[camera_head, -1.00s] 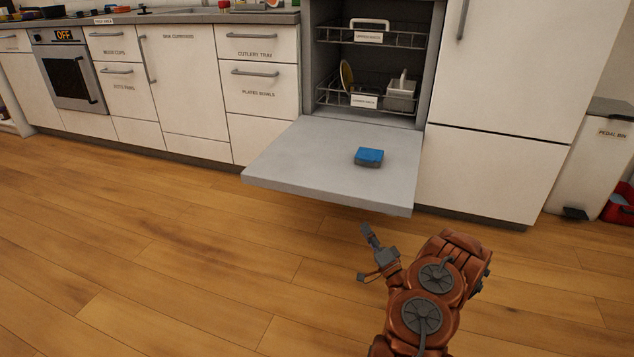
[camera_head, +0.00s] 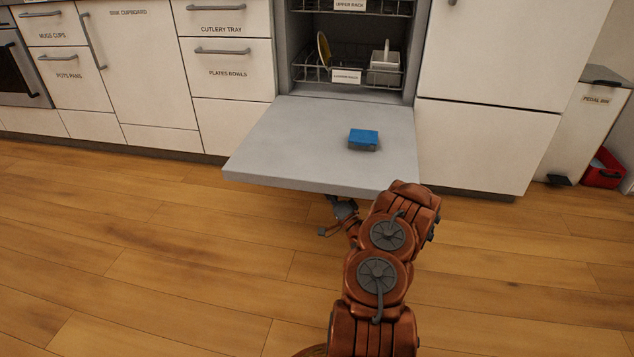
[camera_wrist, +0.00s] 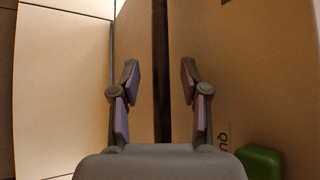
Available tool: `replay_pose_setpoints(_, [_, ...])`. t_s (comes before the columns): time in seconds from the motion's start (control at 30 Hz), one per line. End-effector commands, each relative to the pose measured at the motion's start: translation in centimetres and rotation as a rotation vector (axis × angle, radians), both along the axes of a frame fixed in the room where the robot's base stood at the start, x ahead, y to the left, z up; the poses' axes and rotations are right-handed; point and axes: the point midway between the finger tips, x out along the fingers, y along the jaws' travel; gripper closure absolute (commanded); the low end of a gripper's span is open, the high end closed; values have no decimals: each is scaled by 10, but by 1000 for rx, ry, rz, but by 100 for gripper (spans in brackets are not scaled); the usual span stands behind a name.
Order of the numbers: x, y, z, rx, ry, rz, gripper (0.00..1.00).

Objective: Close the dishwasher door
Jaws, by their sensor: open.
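The dishwasher door (camera_head: 285,145) is a flat grey panel, folded down level in front of the open dishwasher cavity. A blue sponge (camera_head: 363,140) lies on it, right of its middle. My gripper (camera_wrist: 160,85) is open in the wrist view, its two fingers apart with nothing between them. In the head view only the gripper's rear part shows, just below the door's front edge. Its fingertips are hidden there by the door. I cannot tell whether it touches the door.
The lower rack (camera_head: 312,74) is inside the cavity, with a yellowish plate (camera_head: 324,50) and a white basket (camera_head: 384,68). White drawers stand left and a tall white cabinet (camera_head: 485,150) right. The wooden floor in front is clear. A green object (camera_wrist: 262,163) shows in the wrist view.

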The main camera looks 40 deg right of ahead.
Motion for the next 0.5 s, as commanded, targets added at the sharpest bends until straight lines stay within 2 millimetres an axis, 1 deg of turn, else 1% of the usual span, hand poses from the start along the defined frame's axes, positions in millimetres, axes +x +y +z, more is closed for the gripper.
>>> replay_pose_setpoints(0.03, [8, 1, 1, -4, -1, 2, 55])
replay_pose_setpoints(0.1, [16, 1, 5, -3, -1, 4, 55])
replay_pose_setpoints(0.23, [28, -1, 10, -4, 0, 3, 55])
replay_pose_setpoints(0.33, [34, -1, 13, -1, 0, 2, 55])
replay_pose_setpoints(0.5, [37, -2, 15, 0, -1, 2, 55])
